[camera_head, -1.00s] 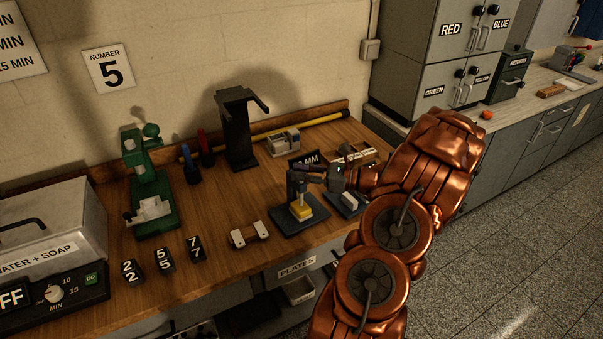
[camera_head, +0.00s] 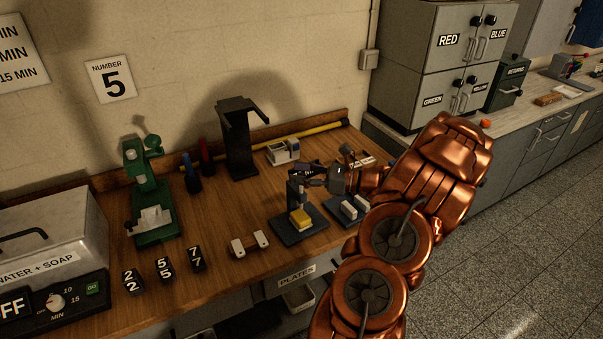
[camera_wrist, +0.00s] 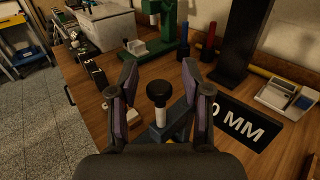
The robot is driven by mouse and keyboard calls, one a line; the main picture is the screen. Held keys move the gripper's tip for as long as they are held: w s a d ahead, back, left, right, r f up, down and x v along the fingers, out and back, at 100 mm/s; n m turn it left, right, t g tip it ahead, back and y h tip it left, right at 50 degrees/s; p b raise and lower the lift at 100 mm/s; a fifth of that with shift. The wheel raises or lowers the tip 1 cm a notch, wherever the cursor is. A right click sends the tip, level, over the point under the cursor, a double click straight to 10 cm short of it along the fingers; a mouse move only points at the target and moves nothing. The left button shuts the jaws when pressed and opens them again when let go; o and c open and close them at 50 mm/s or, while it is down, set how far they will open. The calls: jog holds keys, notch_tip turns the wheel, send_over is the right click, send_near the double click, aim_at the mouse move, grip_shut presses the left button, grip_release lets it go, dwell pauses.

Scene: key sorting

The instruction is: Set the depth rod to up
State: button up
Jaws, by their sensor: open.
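A small fixture with a dark flat base (camera_head: 287,235) stands near the front of the wooden bench, with a yellow block (camera_head: 300,218) on it and a grey upright behind the block. In the wrist view a round black knob (camera_wrist: 160,92) tops a short light-grey rod (camera_wrist: 160,118); this looks like the depth rod on that fixture. My gripper (camera_head: 301,176) is at the top of the upright. In the wrist view my gripper (camera_wrist: 163,75) is open, with one finger on each side of the knob and gaps visible. The rod's lower end is hidden by my gripper.
A second dark base with white blocks (camera_head: 349,210) stands close on the right, under my arm. A black "MM" sign (camera_wrist: 238,122) is close to my right finger. A black stand (camera_head: 238,140), a green press (camera_head: 150,195) and number blocks (camera_head: 164,268) are further left.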

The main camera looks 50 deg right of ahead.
jog(key=v, duration=1.2)
jog(key=shift+a, duration=0.1)
dwell(0.4)
